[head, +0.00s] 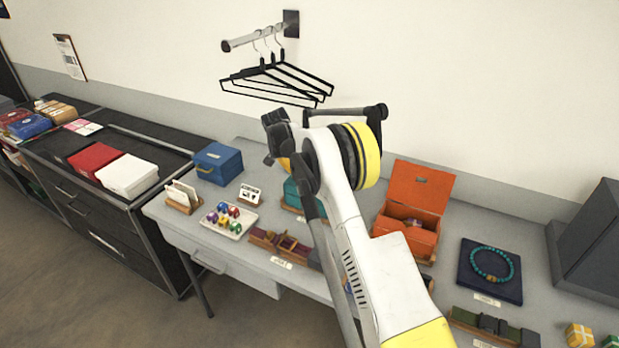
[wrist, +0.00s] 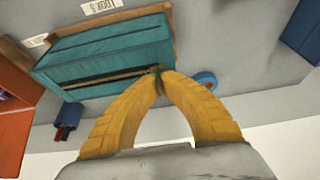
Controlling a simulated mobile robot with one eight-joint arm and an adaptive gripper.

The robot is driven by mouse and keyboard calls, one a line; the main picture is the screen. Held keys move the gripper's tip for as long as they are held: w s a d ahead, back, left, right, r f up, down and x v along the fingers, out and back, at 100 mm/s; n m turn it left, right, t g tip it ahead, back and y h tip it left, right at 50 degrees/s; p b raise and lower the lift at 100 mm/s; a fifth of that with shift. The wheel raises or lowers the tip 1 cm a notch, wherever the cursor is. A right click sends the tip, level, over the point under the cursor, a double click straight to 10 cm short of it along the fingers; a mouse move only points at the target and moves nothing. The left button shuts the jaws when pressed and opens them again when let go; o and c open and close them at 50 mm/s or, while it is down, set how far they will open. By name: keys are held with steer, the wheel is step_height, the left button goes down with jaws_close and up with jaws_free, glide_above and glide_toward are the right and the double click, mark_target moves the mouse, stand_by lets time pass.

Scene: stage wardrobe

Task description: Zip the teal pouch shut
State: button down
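The teal pouch (head: 292,192) sits on the grey table in the head view, mostly hidden behind my arm. In the wrist view the teal pouch (wrist: 105,52) lies in a wooden holder, with a dark zip line (wrist: 105,79) along its near side. My gripper (wrist: 159,76) has its yellow fingertips together at the right end of that line, around a small dark piece that looks like the zip pull (wrist: 157,70). The fingertips largely cover it. In the head view my gripper (head: 283,163) is largely hidden by my arm.
An open orange box (head: 408,220) stands to the right of the pouch, a blue box (head: 218,163) to the left. A tray of colourful balls (head: 230,220) and a wooden holder (head: 281,245) are in front. A blue ring (wrist: 205,79) lies just past the fingertips.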

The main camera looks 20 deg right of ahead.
steer(key=shift+w+a, duration=0.15)
steer(key=shift+w, duration=0.05)
steer(key=c, duration=1.6)
jaws_free()
steer(key=shift+w+a, duration=0.1)
steer(key=shift+w, duration=0.05)
steer(key=v, duration=1.2)
